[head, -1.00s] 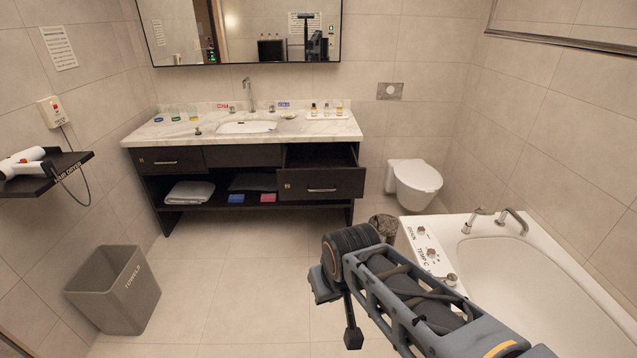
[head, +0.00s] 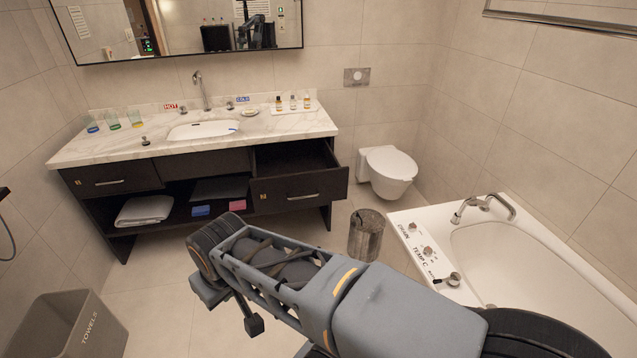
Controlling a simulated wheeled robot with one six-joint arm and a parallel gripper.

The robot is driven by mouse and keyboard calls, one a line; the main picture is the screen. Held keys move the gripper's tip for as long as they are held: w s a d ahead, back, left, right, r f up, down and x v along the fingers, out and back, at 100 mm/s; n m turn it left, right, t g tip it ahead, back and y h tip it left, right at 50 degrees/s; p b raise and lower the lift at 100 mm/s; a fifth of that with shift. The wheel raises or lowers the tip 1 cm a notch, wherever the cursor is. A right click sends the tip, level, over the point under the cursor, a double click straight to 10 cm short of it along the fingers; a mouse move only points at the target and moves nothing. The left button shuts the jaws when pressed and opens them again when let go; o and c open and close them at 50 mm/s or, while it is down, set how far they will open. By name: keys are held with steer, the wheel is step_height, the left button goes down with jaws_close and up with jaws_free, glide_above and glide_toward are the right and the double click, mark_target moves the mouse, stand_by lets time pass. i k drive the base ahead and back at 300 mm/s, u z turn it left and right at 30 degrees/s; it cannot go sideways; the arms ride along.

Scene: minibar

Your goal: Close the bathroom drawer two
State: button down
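The dark vanity's right-hand drawer (head: 300,189) stands pulled out under the marble counter, its inside showing above the front. It has a silver bar handle and a small tag at its left end, too small to read. The left-hand drawer (head: 112,180) looks shut. My arm reaches up from the lower right and ends, as far as I see, in front of the vanity, apart from the open drawer. A small black block (head: 253,325) hangs below it and may be part of my gripper. The fingers cannot be made out.
A metal bin (head: 366,236) stands right of the vanity, near the toilet (head: 387,172). The bathtub (head: 420,247) fills the right side. A towel bin (head: 68,325) is at lower left. Tiled floor before the vanity is free. Glasses and bottles stand on the counter (head: 235,136).

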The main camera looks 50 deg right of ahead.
mark_target(295, 169)
steer(key=z, duration=0.4)
steer(key=i, duration=0.85)
steer(key=z, duration=0.9)
steer(key=i, duration=0.25)
steer(key=z, duration=0.15)
